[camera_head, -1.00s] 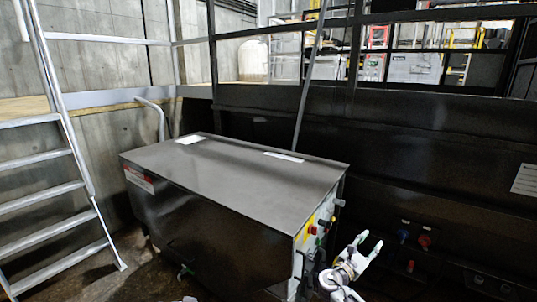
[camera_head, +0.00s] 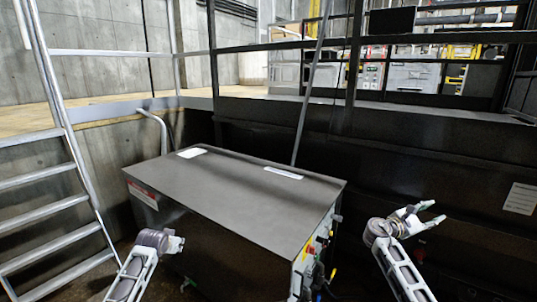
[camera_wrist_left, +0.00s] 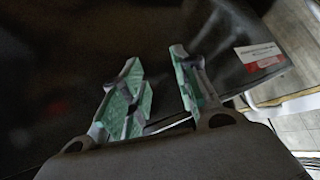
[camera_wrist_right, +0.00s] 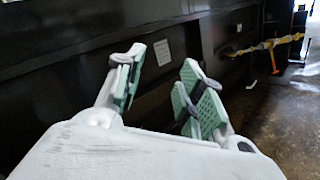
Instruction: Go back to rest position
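My left gripper (camera_head: 176,242) is at the lower left of the head view, in front of the cabinet's near side. In the left wrist view its green-padded fingers (camera_wrist_left: 160,90) stand apart with nothing between them. My right gripper (camera_head: 432,212) is at the right of the head view, right of the cabinet and in front of the dark machine wall. In the right wrist view its fingers (camera_wrist_right: 163,85) are spread and empty. Both grippers look clear of any surface.
A dark cabinet (camera_head: 235,195) with a flat top stands in the middle. Buttons and switches (camera_head: 314,247) sit on its right end. A metal ladder (camera_head: 65,140) stands at the left. A dark machine wall (camera_head: 440,165) with railings closes the back and right.

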